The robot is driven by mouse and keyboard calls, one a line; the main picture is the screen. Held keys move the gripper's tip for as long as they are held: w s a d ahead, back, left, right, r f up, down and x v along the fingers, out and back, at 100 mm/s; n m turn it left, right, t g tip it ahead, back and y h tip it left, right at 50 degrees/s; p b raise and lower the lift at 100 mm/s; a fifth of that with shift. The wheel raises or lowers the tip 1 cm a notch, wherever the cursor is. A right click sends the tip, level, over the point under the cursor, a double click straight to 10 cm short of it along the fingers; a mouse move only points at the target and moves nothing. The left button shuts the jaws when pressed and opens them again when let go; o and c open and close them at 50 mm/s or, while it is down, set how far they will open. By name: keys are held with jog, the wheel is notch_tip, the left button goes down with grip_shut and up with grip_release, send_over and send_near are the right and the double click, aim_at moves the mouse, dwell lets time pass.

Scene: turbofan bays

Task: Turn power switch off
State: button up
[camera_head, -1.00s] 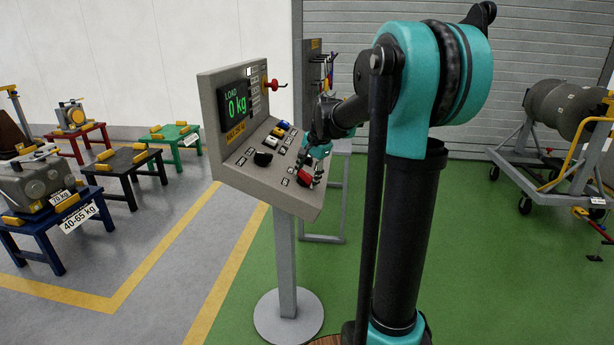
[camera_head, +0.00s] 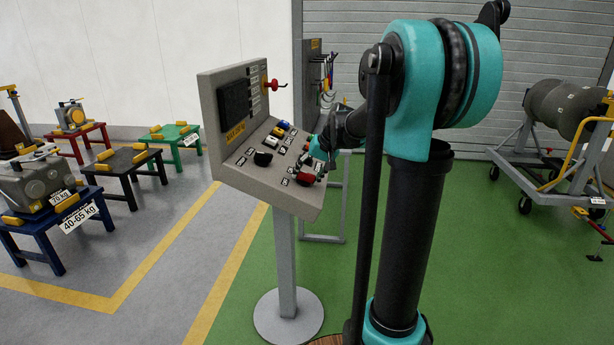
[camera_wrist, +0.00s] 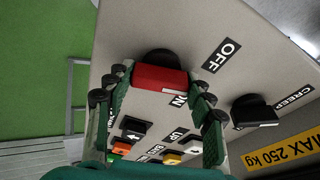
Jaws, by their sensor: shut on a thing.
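The red power switch (camera_wrist: 160,80) sits on the sloping grey console (camera_head: 290,193), with an OFF label (camera_wrist: 221,55) and an ON label (camera_wrist: 178,100) beside it in the wrist view. My gripper (camera_wrist: 157,88) has one finger on each side of the red handle and is shut on it. In the head view, my gripper (camera_head: 314,168) is at the console's lower right corner, and the red switch (camera_head: 305,175) shows partly beside it. The console's display (camera_head: 236,104) is dark.
Tables with loads stand at left; a cart (camera_head: 560,175) stands at right.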

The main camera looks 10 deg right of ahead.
jog(key=shift+n+y, duration=0.4)
jog(key=shift+n, duration=1.7)
jog(key=o, duration=1.2)
jog(key=shift+c, duration=0.2)
jog(key=v, duration=1.2)
jog(key=shift+d, duration=0.1)
